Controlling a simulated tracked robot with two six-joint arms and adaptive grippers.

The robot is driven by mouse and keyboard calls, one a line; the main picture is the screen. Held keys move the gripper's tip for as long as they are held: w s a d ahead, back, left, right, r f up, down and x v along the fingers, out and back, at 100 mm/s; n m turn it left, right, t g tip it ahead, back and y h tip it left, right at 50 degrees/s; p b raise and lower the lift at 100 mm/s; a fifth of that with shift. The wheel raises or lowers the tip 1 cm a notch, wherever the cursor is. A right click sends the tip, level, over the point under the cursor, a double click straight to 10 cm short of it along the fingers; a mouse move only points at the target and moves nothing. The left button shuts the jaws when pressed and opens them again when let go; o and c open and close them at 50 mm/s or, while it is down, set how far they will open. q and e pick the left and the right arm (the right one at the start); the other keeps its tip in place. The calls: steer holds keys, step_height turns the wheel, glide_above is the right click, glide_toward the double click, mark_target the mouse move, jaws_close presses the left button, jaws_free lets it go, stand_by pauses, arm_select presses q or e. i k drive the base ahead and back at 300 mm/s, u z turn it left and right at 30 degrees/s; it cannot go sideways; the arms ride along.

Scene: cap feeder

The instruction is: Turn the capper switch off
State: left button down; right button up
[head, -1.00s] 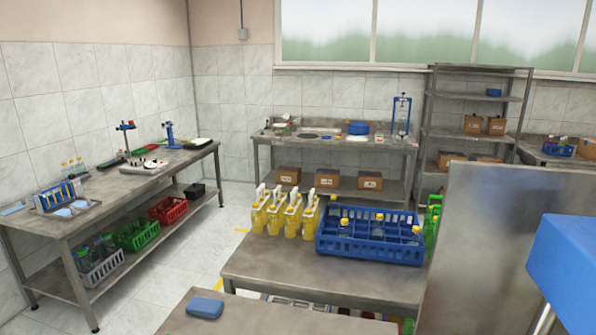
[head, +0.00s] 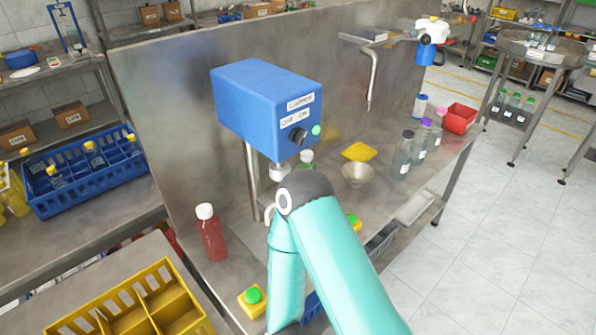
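The blue capper box (head: 258,98) stands on a metal post at the back of the steel bench in the head view. Its front carries a "CAPPER" label and an "OFF ON" label. The black capper switch (head: 298,136) is a knob below these labels; its exact pointing is too small to tell. A bright green lamp (head: 316,130) is beside the knob. A teal arm of mine is bent in front of the bench, its dark elbow below the box. Neither gripper can be seen.
A red-filled bottle (head: 210,233) with a white cap stands left of the post. A metal bowl (head: 358,174), a yellow sponge (head: 358,152) and dark bottles (head: 405,155) stand to the right. A green button on a yellow base (head: 253,297) is at the front. A yellow crate (head: 140,305) is lower left.

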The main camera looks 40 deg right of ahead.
mark_target(298, 135)
steer(key=u, duration=1.75)
steer(key=i, duration=0.1)
steer(key=z, duration=2.8)
steer(key=k, duration=0.85)
steer(key=z, duration=0.25)
steer(key=i, duration=0.85)
steer(key=u, duration=0.3)
